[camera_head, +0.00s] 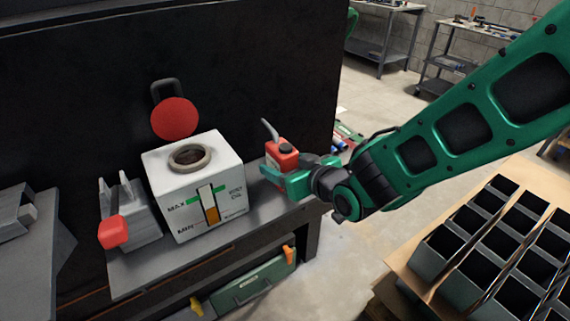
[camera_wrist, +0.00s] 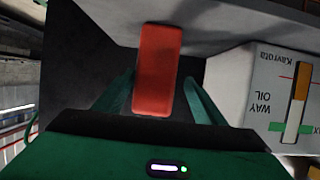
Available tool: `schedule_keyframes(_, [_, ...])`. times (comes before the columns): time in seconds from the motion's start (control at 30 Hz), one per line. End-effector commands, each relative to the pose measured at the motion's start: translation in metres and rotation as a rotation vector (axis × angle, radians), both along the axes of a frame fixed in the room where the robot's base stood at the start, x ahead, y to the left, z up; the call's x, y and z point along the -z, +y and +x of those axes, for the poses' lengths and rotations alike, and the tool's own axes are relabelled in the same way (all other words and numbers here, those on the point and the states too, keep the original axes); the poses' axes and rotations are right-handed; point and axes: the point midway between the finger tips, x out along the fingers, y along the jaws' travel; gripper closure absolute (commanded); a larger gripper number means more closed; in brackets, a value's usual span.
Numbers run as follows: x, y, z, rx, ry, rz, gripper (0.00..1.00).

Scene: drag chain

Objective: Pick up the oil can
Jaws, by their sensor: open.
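In the wrist view the red can (camera_wrist: 158,70) lies between the two fingers of my gripper (camera_wrist: 161,95). The jaws are open.
The white way-oil tank (camera_head: 172,188) with a round opening stands left of the can, its red lid (camera_head: 175,119) raised behind. A grey device with a red handle (camera_head: 114,231) is further left. A dark wall rises behind. Bins (camera_head: 470,254) fill the lower right.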

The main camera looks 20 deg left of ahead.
Motion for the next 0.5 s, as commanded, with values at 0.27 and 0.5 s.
schedule_keyframes(0.27, [0.007, 0.009, 0.012, 0.002, 0.001, -0.001, 0.36])
schedule_keyframes(0.5, [0.020, 0.025, 0.035, 0.003, 0.000, -0.002, 0.36])
